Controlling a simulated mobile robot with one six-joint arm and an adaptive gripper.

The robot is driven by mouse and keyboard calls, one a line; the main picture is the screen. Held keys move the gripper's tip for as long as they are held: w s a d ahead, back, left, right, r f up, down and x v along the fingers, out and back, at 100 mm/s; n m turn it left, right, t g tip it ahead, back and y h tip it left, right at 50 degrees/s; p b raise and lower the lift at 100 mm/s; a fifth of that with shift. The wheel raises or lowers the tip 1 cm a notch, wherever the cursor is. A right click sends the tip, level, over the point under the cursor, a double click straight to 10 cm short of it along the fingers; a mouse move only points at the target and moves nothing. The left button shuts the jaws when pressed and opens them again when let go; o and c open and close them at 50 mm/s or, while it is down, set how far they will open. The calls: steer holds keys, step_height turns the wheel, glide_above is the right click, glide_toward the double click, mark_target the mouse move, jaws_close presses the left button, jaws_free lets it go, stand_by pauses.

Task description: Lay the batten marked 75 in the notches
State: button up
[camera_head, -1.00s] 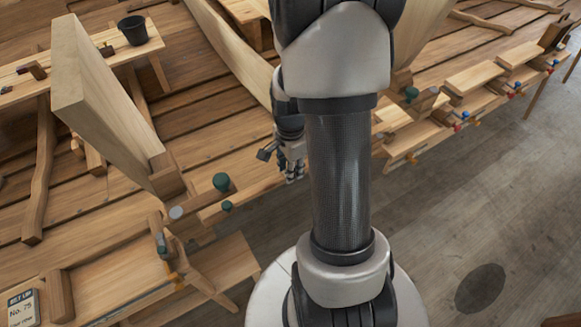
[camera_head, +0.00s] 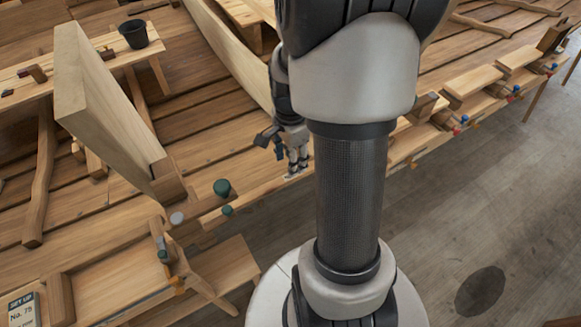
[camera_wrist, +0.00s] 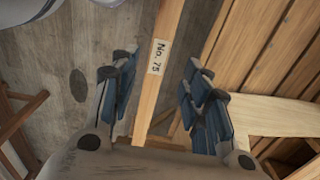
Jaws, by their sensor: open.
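A long narrow wooden batten with a white "No. 75" label (camera_wrist: 158,56) runs up and down through the middle of the wrist view. My gripper (camera_wrist: 160,72) is open, with its blue-padded fingers on either side of the batten and visible gaps to it. In the head view my gripper (camera_head: 294,168) points down by the near plank edge, with a small pale label just under its fingers. Most of the batten there is hidden behind my arm. I cannot make out the notches clearly.
A placard (camera_head: 22,308) reading "No. 75" stands at the lower left. A tall pale board (camera_head: 85,95) and green-knobbed wooden fittings (camera_head: 221,187) stand left of my gripper. A dark bucket (camera_head: 133,31) sits on a bench. Bare floor (camera_head: 480,215) lies to the right.

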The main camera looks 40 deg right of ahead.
step_height(320, 180, up, 6)
stand_by(0.8)
